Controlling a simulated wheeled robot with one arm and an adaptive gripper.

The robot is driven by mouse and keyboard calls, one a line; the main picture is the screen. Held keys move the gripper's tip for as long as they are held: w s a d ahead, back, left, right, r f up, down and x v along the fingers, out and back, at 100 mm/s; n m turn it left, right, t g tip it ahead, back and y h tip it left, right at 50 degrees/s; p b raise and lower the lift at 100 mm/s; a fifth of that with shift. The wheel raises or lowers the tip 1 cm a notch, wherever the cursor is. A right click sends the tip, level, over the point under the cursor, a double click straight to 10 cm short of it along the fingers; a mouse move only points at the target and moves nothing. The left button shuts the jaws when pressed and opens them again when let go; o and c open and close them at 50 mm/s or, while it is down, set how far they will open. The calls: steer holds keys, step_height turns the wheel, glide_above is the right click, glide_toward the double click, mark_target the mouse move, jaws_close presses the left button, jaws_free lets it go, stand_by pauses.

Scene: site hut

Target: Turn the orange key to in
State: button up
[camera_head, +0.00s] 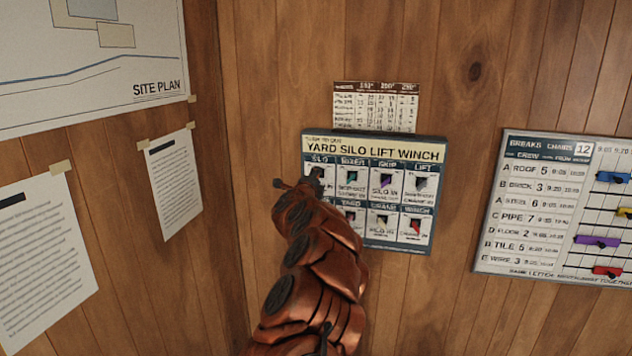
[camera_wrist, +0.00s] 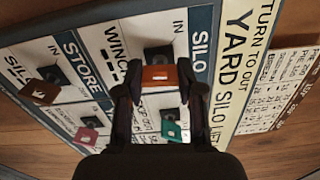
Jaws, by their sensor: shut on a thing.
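The orange key (camera_wrist: 160,77) sits between the two fingertips of my gripper (camera_wrist: 160,72) in the wrist view. It is at the SILO place of the key board (camera_head: 375,246), and the word IN is printed beside that place. My gripper is shut on the key. In the head view my gripper (camera_head: 313,182) covers the upper left place of the board, so the orange key cannot be made out there. Which way the key is turned is not clear, as the fingers hide part of it.
A green key (camera_wrist: 172,127), a brown key (camera_wrist: 40,92) and a pink-red key (camera_wrist: 86,136) are close to my fingers. A chart (camera_head: 375,105) hangs above the board. A breaks board (camera_head: 490,205) is to the right, with bare wood wall between.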

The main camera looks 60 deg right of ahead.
steer(key=n, duration=0.4)
steer(key=shift+n, duration=0.3)
steer(key=shift+f+n+p, duration=0.15)
steer(key=shift+n+p, duration=0.7)
steer(key=shift+n, duration=1.45)
steer(key=o, duration=1.2)
steer(key=shift+c, duration=0.2)
steer(key=v, duration=1.2)
